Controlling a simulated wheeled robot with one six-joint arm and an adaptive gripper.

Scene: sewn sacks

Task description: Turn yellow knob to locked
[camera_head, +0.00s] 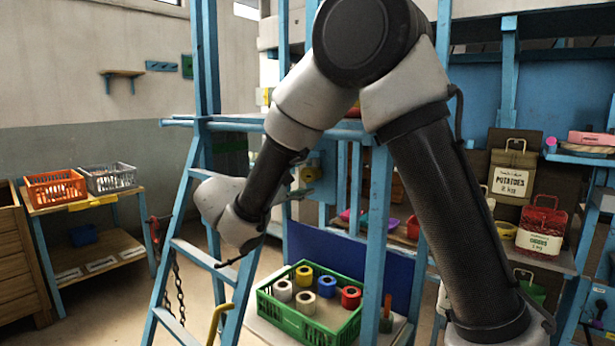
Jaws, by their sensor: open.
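I cannot clearly make out the yellow knob or its setting. A small blue box (322,200) is fixed on the blue frame behind my forearm, and its front is partly covered by my arm. My gripper (303,184) is mostly hidden behind my forearm and wrist. Its visible grey fingers are apart, close to the left side of the box. I see nothing held between them, and I cannot tell whether they touch anything. A small yellow part (264,97) shows higher on the frame; I cannot tell whether it is the knob.
A blue ladder-like frame (193,256) stands close around my arm. A green crate (283,318) with several coloured rolls sits below. A yellow bent bar (217,320) rises in front. Orange (55,187) and grey (108,178) baskets stand left; a potato sack (513,173) stands right.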

